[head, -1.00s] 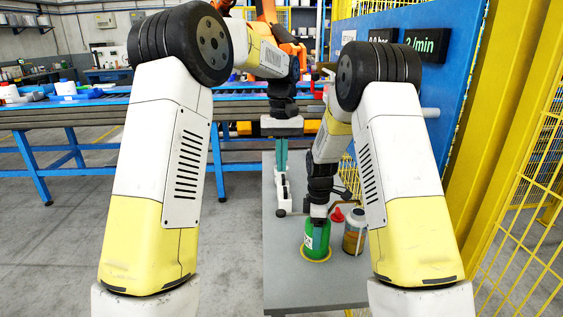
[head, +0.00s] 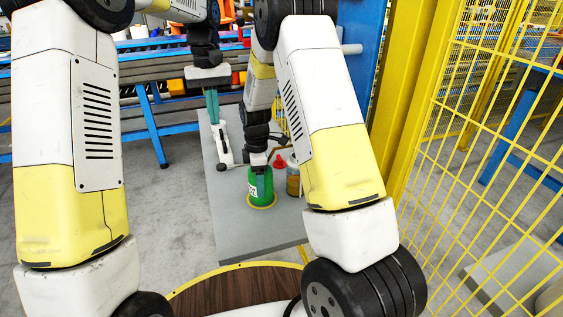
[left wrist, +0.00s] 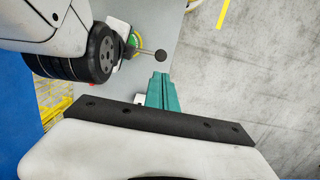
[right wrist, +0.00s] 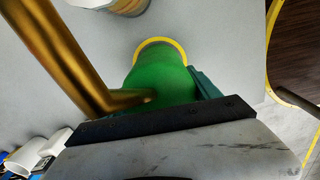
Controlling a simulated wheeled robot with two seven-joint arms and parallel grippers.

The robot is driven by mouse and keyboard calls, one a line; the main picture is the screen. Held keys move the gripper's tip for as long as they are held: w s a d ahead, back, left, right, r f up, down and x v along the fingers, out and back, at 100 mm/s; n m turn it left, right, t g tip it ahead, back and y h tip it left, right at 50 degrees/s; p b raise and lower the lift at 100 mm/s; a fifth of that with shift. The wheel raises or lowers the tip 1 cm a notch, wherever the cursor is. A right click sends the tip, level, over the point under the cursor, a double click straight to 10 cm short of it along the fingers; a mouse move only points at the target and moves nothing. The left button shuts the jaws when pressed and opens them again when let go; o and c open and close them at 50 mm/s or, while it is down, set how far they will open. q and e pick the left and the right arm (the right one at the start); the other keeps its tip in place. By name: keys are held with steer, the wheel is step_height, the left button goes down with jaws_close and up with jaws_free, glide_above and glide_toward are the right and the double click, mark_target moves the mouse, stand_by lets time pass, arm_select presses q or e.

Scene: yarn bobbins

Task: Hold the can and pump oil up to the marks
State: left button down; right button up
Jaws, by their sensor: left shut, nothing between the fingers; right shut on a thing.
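A green oil can (head: 260,187) with a white label stands on the grey bench, on a yellow ring mark. My right gripper (head: 259,169) is shut on the can's upper body. In the right wrist view the green can (right wrist: 158,75) and a brass spout (right wrist: 65,55) show close up. A thin lever with a black knob (head: 221,167) reaches out to the left of the can; the knob (left wrist: 160,55) also shows in the left wrist view. My left gripper (head: 212,107) has teal fingers, is shut and empty, and hangs above the bench, apart from the can and the lever knob.
A brown jar (head: 293,184) and a red object (head: 279,161) stand close to the can. A white upright object (head: 224,147) stands below my left gripper. A yellow mesh fence (head: 480,110) is on the right. The bench front (head: 235,225) is clear.

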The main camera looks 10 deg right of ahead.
mark_target(221, 164)
arm_select(q)
steer(key=shift+s+d+r, duration=0.1)
steer(key=shift+d+r, duration=0.05)
steer(key=shift+r, duration=0.3)
steer(key=shift+s+d+r, duration=0.1)
steer(key=shift+r, duration=0.3)
steer(key=f, duration=0.4)
steer(key=s+f, duration=0.1)
steer(key=f, duration=0.9)
steer(key=shift+s+a, duration=0.2)
steer(key=shift+a, duration=0.05)
steer(key=shift+f, duration=0.9)
